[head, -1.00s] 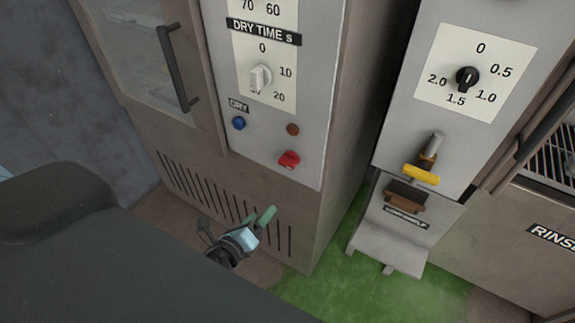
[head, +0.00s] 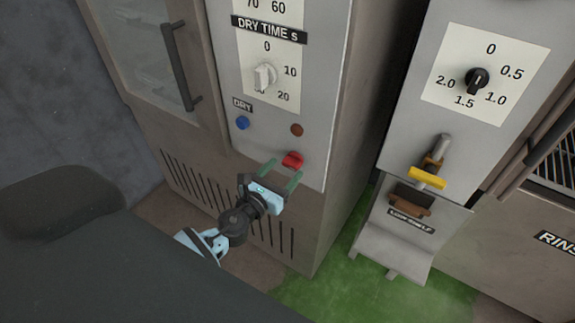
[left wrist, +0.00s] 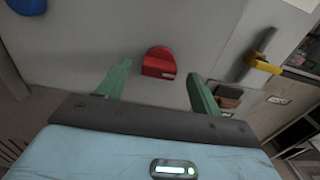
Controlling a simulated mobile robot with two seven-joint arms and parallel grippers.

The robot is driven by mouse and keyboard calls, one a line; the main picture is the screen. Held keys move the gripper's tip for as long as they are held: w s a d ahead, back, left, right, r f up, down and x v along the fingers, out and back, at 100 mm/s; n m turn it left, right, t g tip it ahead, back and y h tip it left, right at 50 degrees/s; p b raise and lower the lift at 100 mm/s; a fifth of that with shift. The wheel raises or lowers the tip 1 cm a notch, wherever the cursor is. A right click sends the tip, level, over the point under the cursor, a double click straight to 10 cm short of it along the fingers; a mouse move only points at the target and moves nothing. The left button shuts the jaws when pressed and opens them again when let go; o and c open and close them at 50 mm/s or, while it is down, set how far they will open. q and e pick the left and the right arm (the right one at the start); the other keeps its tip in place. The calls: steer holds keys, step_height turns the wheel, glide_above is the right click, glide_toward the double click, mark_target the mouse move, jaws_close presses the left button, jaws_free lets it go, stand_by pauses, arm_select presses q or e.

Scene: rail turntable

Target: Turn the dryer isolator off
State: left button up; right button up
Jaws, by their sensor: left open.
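The dryer isolator is most likely the red knob (head: 292,160) low on the dryer's grey panel (head: 318,110). In the left wrist view the red knob (left wrist: 159,62) shows a small pale mark on its lower right edge. My left gripper (head: 281,172) is open, with its two green fingers pointing at the panel just below the red knob. In the left wrist view the knob appears between and beyond the fingertips of my left gripper (left wrist: 158,80). I cannot tell whether they touch it. My right gripper is not in view.
A blue button (head: 243,123) and a brown round lamp or button (head: 297,130) sit above the red knob. The white dry time dial (head: 265,77) is higher. To the right stands another unit with a black dial (head: 477,81) and a yellow-handled lever (head: 427,177).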

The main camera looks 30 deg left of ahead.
mark_target(292, 163)
arm_select(q)
steer(key=shift+w+d, duration=0.15)
steer(key=shift+w, duration=1.3)
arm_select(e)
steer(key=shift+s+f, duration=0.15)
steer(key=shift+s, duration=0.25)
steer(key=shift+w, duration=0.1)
arm_select(q)
steer(key=c, duration=1)
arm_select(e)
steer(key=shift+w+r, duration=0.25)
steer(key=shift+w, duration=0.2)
